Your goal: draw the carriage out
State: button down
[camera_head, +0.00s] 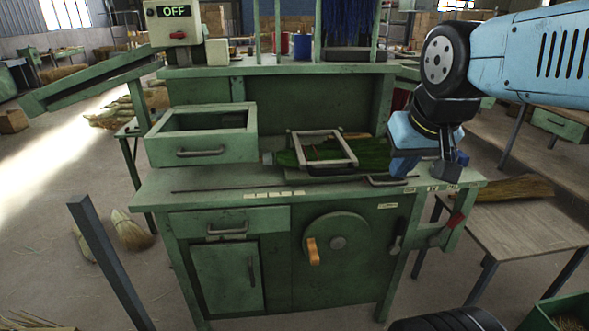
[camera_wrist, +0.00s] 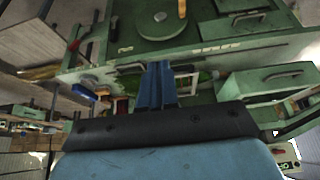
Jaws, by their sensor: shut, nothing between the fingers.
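The carriage (camera_head: 325,172) looks to be the low green slide on the bench top, with a grey rectangular frame (camera_head: 292,148) over green broom fibre (camera_head: 372,155). The frame also shows in the wrist view (camera_wrist: 188,84), which sees the bench upside down. A dark bar handle (camera_head: 385,183) lies at the carriage's right front, near the bench edge. My gripper (camera_head: 402,176) points down just above and behind this handle. Its blue fingers (camera_wrist: 156,85) are together and empty. Contact with the handle cannot be told; the fingers hide part of the area.
An open green drawer box (camera_head: 203,153) stands left on the bench top. A control box reading OFF (camera_head: 173,22) is at the back left. The bench front has a wheel with an orange crank (camera_head: 313,252) and a red-tipped lever (camera_head: 453,222). A side table (camera_head: 530,225) stands right.

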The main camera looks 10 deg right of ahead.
jog(key=w+a+f+g+h, duration=0.1)
jog(key=w+a+f, duration=0.1)
jog(key=w, duration=0.6)
jog(key=w+a+f+g+h, duration=0.1)
jog(key=w+a, duration=0.2)
jog(key=w, duration=0.5)
jog(key=w+a+f+t+h, duration=0.1)
jog(key=w+a+f+h, duration=0.1)
jog(key=w+a+f, duration=0.5)
jog(key=w+a+f+t+h, duration=0.1)
jog(key=w+a+f+h, duration=0.1)
jog(key=w+a, duration=0.5)
jog(key=w+d+f, duration=0.2)
jog(key=d+f, duration=0.4)
jog(key=f, duration=0.1)
jog(key=shift+w+d+f, duration=0.2)
jog(key=shift+d+f, duration=0.05)
jog(key=shift+f, duration=0.05)
